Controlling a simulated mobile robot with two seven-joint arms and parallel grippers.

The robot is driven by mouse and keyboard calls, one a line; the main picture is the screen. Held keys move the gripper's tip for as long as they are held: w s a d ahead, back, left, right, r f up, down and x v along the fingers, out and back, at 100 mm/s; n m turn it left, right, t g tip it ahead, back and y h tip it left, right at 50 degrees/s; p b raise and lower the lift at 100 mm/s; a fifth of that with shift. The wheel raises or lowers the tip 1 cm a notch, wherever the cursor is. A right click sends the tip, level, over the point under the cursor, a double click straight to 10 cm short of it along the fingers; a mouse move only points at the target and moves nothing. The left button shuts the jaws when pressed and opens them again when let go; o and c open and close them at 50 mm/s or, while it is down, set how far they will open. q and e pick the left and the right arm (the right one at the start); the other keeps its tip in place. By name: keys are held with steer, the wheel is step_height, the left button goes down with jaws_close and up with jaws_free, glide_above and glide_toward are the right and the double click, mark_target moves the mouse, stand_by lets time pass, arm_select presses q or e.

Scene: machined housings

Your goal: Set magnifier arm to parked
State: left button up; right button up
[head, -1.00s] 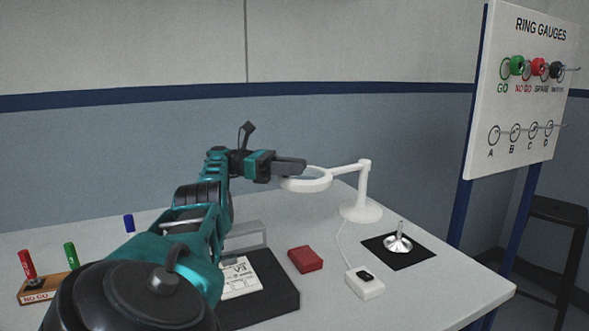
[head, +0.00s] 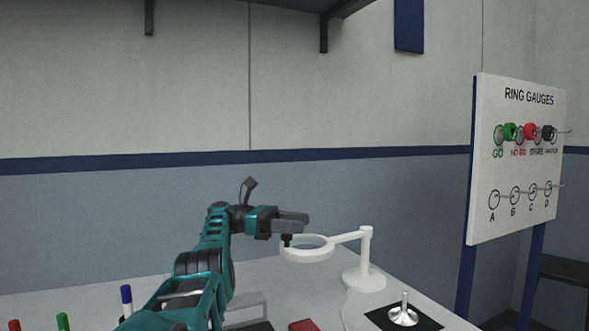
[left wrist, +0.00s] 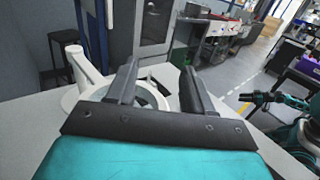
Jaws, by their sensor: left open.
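The white magnifier arm (head: 348,237) stands at the table's back right in the head view. Its ring (head: 308,256) points left from the upright post. The ring also shows in the left wrist view (left wrist: 72,99), partly hidden behind my fingers. My left gripper (head: 300,222) is open over the left part of the ring, its fingers pointing right. In the left wrist view my two fingers (left wrist: 160,84) are apart, with part of the ring's rim showing between them. Contact cannot be made out. My right gripper (left wrist: 262,98) seems to show small at the wrist view's right; its jaws are unclear.
A silver spindle-like part (head: 403,314) stands on a black mat to the right of the magnifier's base. A ring gauge board (head: 515,165) stands at the right. A shelf hangs overhead.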

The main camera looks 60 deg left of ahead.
arm_select(q)
step_height(320, 180, up, 17)
steer(key=p, duration=0.6)
steer(key=shift+p, duration=0.3)
arm_select(e)
steer(key=shift+h, duration=0.5)
steer(key=d+r, duration=0.1)
steer(key=s+d+r, duration=0.1)
steer(key=d+r, duration=0.1)
steer(key=shift+s, duration=0.25)
